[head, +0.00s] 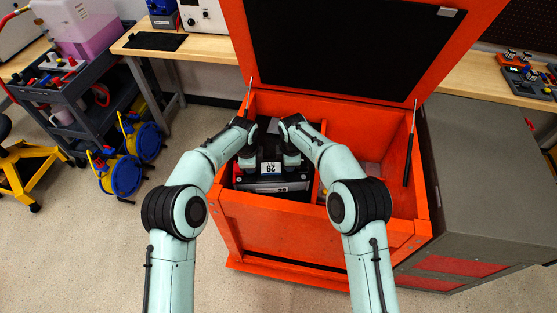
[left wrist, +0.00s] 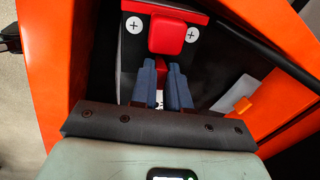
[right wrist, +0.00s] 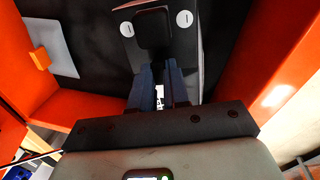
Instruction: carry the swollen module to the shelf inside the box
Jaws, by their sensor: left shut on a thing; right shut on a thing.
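The dark module (head: 272,186) with a white number label is inside the left compartment of the open orange box (head: 300,222). My left gripper (head: 247,162) is shut on one side of the module, and my right gripper (head: 291,160) is shut on the other. The left wrist view shows blue fingers (left wrist: 163,68) beside a red terminal block (left wrist: 166,35). The right wrist view shows blue fingers (right wrist: 157,68) beside a black terminal block (right wrist: 153,28). The exact gripped part and the module's underside are hidden, so I cannot tell whether it rests on a shelf.
The box lid (head: 350,50) stands open behind. An orange divider separates the right compartment, whose floor is partly hidden by my right arm. A grey cabinet (head: 480,185) adjoins the box on the right. A tool cart (head: 75,95) and blue cable reels (head: 122,175) stand left.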

